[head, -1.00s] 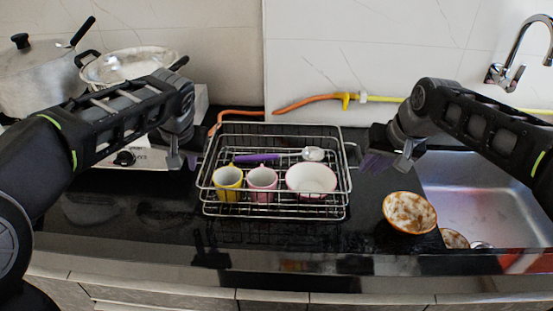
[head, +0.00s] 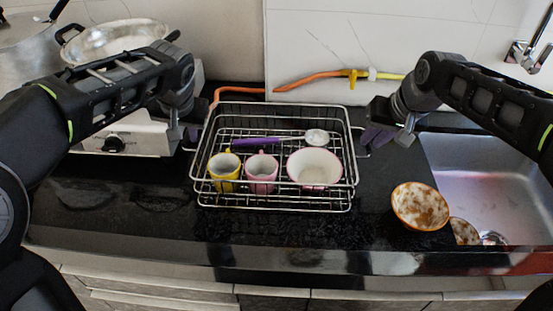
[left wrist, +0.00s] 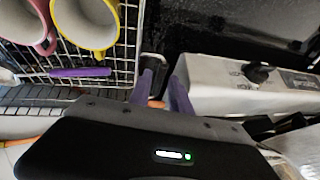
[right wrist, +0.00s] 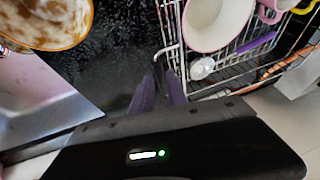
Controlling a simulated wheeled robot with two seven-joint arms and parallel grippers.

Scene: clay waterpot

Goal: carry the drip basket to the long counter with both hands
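The drip basket (head: 272,208) is a silver wire rack on the black counter, in the middle of the head view. It holds a yellow cup (head: 224,172), a pink cup (head: 261,174), a white bowl with a pink outside (head: 314,168) and a purple-handled ladle (head: 256,142). My left gripper (head: 189,137) is at the basket's left handle; its purple fingers (left wrist: 161,80) stand apart, with the handle's end near the tips. My right gripper (head: 377,137) is at the right handle; its fingers (right wrist: 159,80) also stand apart beside the wire handle (right wrist: 165,50). Whether either touches is unclear.
A stove (head: 135,135) with a pan (head: 115,42) and a pot stands at the left. A stained orange-rimmed bowl (head: 420,207) sits by the sink (head: 480,180) at the right. A hose (head: 310,80) runs along the wall. The counter's front strip is clear.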

